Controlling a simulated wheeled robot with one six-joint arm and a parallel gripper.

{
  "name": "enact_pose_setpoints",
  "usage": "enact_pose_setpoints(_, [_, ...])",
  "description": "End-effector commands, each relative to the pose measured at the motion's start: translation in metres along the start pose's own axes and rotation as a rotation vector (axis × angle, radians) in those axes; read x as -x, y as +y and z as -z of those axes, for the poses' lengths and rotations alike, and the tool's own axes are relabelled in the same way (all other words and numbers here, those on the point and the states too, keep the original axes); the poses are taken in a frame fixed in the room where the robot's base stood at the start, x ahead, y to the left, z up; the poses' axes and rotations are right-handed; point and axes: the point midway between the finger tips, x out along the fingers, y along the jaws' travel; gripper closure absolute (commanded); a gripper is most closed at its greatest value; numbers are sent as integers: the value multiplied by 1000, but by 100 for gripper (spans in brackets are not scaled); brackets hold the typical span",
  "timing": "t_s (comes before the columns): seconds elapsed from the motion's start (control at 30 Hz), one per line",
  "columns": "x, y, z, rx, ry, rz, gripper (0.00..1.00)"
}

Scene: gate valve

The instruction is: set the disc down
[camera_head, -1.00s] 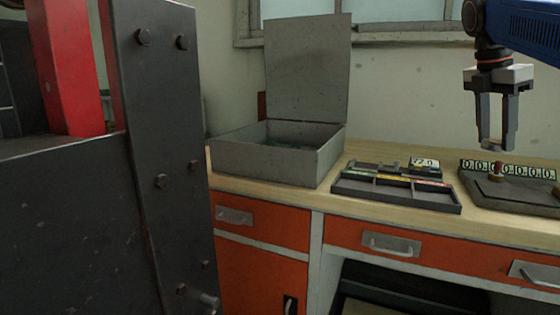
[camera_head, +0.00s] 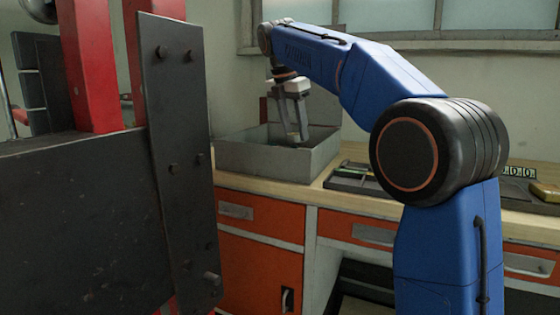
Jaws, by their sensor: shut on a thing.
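My gripper (camera_head: 297,138) points down over the open grey metal box (camera_head: 255,160) on the bench. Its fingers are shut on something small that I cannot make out. I cannot pick out the disc as a separate shape between the fingertips. The fingertips overlap the box opening in the picture; whether they are below its rim I cannot tell. The inside of the box is mostly hidden by its front wall. Its raised lid (camera_head: 325,110) stands behind my gripper.
The wooden bench (camera_head: 323,197) has orange drawers (camera_head: 262,214) below. A dark compartment tray (camera_head: 350,183) is partly hidden by my blue arm. A number strip (camera_head: 518,172) and a brass-coloured block (camera_head: 545,193) lie at right. A bolted dark steel plate (camera_head: 180,190) fills the left.

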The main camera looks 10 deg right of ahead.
Motion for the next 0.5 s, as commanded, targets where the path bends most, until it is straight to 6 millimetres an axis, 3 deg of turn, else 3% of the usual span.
enact_pose_setpoints(0.33, [-45,5,14,9,0,-1,92])
enact_pose_setpoints(0.5, [-57,6,17,8,0,-2,92])
